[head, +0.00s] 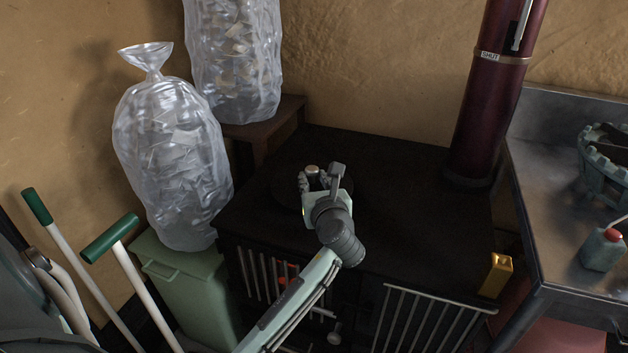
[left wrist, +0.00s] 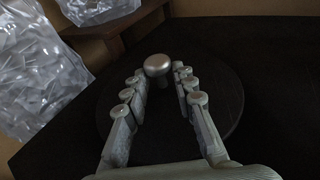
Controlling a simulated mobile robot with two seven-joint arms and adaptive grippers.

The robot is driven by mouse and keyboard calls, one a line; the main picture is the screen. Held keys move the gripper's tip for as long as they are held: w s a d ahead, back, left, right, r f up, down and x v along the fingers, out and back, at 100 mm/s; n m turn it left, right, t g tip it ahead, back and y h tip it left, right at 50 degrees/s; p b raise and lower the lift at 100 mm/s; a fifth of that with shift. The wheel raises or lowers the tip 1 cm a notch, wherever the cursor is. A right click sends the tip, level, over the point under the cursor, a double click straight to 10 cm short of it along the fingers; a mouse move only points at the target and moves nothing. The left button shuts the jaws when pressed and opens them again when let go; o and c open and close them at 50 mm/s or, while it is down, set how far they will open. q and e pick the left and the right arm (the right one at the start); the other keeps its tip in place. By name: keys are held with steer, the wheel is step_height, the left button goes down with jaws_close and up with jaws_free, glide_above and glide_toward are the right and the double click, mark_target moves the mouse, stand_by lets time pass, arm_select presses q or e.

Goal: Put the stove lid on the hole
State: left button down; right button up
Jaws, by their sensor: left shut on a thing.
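The stove lid (head: 285,190) is a dark round disc with a pale metal knob (head: 312,169). It is over the left part of the black stove top (head: 420,215). In the left wrist view the lid (left wrist: 225,95) spreads beneath my fingers, and its knob (left wrist: 157,65) is between the fingertips. My left gripper (head: 315,180) is shut on the knob from the front. I cannot make out the hole; it may be hidden under the lid or lost in the dark surface. Whether the lid rests flat or hangs slightly above is unclear. My right gripper is out of view.
A dark red stovepipe (head: 490,110) rises at the stove's back right. Clear plastic bags (head: 170,150) stand at the left, one on a green bin (head: 185,280). A metal counter (head: 555,190) is at the right. The stove top right of my gripper is clear.

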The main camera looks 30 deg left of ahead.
arm_select(q)
steer(key=shift+f, duration=0.35)
stand_by(0.5)
steer(key=c, duration=1.2)
jaws_free()
steer(key=shift+f, duration=0.1)
